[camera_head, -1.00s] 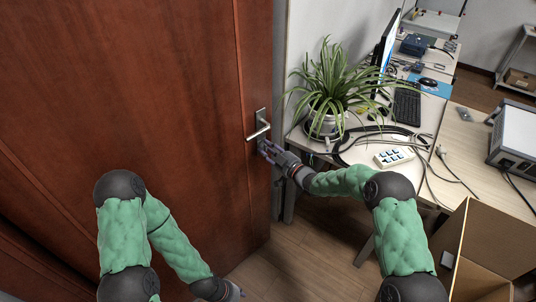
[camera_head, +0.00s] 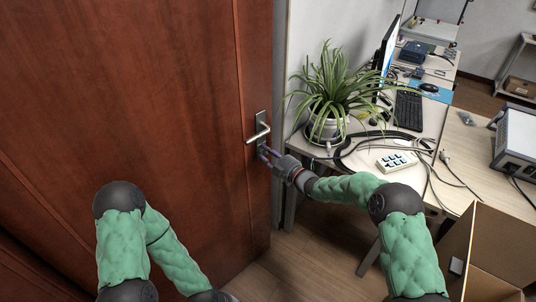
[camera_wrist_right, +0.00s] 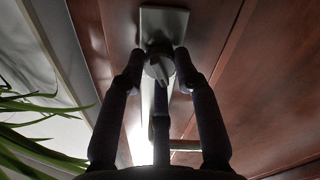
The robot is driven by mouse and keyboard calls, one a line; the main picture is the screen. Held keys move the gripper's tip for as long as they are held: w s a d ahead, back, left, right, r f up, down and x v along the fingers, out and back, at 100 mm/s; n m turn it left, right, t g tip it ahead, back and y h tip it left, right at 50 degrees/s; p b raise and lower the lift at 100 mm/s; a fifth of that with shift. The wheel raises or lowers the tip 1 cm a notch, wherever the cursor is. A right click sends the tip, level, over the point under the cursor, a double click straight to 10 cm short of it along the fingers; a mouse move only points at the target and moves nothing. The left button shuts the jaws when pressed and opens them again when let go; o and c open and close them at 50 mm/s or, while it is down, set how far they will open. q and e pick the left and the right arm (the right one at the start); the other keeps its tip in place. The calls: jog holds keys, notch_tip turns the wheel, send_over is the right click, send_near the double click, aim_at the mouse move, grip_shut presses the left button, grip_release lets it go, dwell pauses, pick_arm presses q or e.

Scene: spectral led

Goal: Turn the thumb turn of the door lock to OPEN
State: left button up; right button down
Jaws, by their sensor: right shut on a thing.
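The brown door (camera_head: 150,100) carries a metal lock plate (camera_head: 261,118) with a lever handle (camera_head: 258,134), which sits roughly level. My right gripper (camera_head: 264,153) is at the lower part of the plate, just below the lever. In the right wrist view the thumb turn (camera_wrist_right: 160,68) is a small metal knob on the plate (camera_wrist_right: 163,22), and my dark fingers are shut on its sides. The knob's lower part and any OPEN marking cannot be made out. My left gripper (camera_head: 214,296) is at the bottom edge, mostly cut off.
A desk (camera_head: 408,178) right of the door holds a potted plant (camera_head: 327,127), a white power strip (camera_head: 396,161), cables and a keyboard (camera_head: 408,110). An open cardboard box (camera_head: 500,245) stands at lower right. The floor (camera_head: 300,250) in front of the door is clear.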

jog(key=shift+s+f, duration=0.1)
jog(key=shift+f, duration=0.15)
jog(key=c, duration=0.9)
grip_release()
jog(key=shift+r, duration=0.1)
jog(key=v, duration=1.2)
